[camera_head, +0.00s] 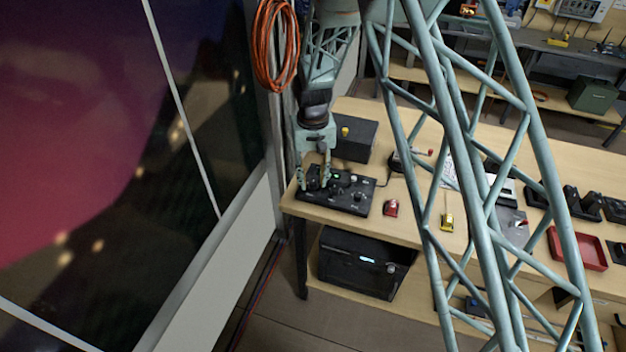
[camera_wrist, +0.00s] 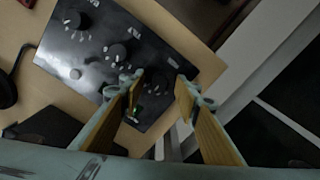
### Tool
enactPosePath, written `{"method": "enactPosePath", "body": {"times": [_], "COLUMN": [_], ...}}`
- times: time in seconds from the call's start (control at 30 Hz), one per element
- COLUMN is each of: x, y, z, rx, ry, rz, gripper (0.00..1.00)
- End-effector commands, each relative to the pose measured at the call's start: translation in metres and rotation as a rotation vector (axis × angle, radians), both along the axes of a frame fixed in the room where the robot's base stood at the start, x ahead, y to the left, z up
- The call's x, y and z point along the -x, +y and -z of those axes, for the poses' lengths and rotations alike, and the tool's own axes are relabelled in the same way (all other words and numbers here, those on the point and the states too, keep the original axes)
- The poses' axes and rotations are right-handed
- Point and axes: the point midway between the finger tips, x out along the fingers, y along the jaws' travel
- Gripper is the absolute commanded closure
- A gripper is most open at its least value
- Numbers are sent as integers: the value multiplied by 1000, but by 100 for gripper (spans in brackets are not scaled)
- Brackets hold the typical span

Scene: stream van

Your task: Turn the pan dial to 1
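The black control panel (camera_head: 348,204) lies on the left end of the wooden table. It also shows in the wrist view (camera_wrist: 60,52), with two black dials clear of my gripper: a middle dial (camera_wrist: 115,52) and a far dial (camera_wrist: 74,20). The small white labels are too blurred to read surely. My gripper (camera_head: 314,180) is low over the panel's left end. In the wrist view, its two fingers (camera_wrist: 161,92) are apart on either side of a dark spot at the panel's end. A dial seems to be there, but its pointer and any contact are unclear.
A black box (camera_head: 357,140) stands behind the panel. A red item (camera_head: 391,208) and a yellow item (camera_head: 447,222) lie to its right, with a red tray (camera_head: 590,252) farther right. The window wall (camera_head: 250,205) is close at the left.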

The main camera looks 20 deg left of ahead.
Motion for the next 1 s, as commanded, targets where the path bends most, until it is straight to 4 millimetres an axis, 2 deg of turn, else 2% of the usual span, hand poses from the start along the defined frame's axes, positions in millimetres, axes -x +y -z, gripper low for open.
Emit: {"method": "enactPosePath", "body": {"times": [0.33, 0.6, 1.0], "x": [0, 0, 0], "y": [0, 0, 0], "z": [1, 1, 2], "rx": [0, 0, 0], "ry": [0, 0, 0], "rz": [0, 0, -38], "gripper": [71, 95, 95]}}
